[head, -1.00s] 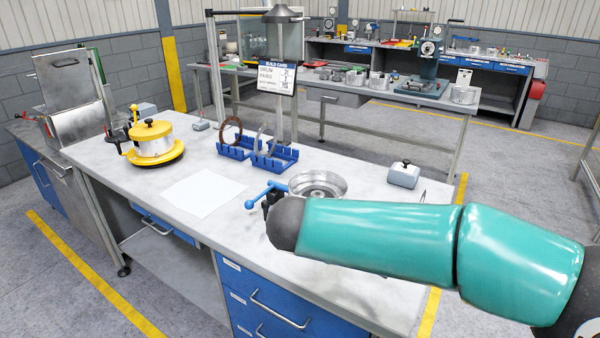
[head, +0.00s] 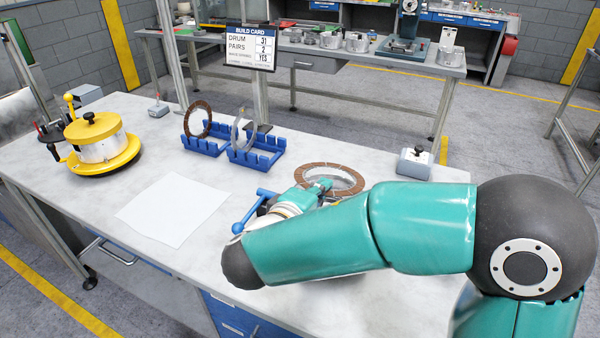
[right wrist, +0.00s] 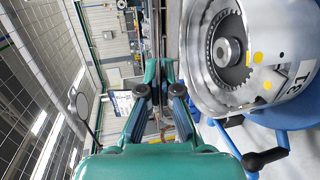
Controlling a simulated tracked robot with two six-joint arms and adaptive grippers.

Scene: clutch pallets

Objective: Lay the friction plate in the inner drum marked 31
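The friction plate (head: 357,181), a brown ring, lies about flat over the drum position in the head view. My right gripper (head: 320,185) is at its near left edge and appears shut on it, partly hidden by my arm. In the right wrist view, the gripper (right wrist: 163,90) has its fingers close together with a thin edge between them. The steel drum marked 31 (right wrist: 293,78) stands to the right there, with a toothed hub (right wrist: 228,50) inside. The plate appears above the drum, not inside it. My left gripper is not in view.
Blue racks (head: 255,158) hold another brown ring (head: 198,119) and a steel ring (head: 236,130). A yellow fixture (head: 105,163) stands left, a white sheet (head: 172,209) mid-table. A blue-handled lever (head: 250,212) is beside the drum; a grey box (head: 414,164) stands right. A build card (head: 249,47) reads drum 31.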

